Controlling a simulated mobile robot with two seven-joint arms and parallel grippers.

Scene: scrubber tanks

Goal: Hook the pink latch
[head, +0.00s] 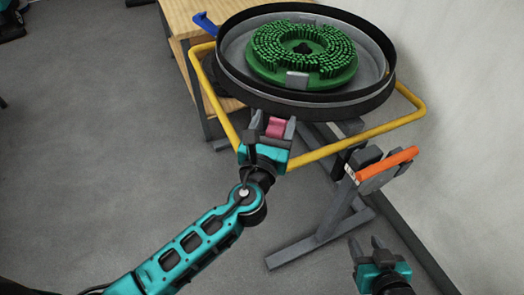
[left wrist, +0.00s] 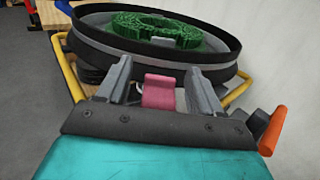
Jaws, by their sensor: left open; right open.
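The pink latch (head: 276,127) is at the near side of the round black-rimmed scrubber head (head: 236,84), below its rim. It also shows in the left wrist view (left wrist: 159,91), between the two fingers. My left gripper (head: 273,124) is open with one finger on each side of the latch; I cannot tell whether either finger touches it. The latch's lower end is hidden behind the gripper body. My right gripper (head: 367,247) is open and empty at the lower right, apart from everything.
A green brush (head: 268,68) lies in the scrubber head. A yellow tube frame (head: 330,150) runs around it. An orange handle (head: 388,164) on a grey stand is to the right. A blue lever (head: 206,23) and wooden table (head: 180,15) are behind.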

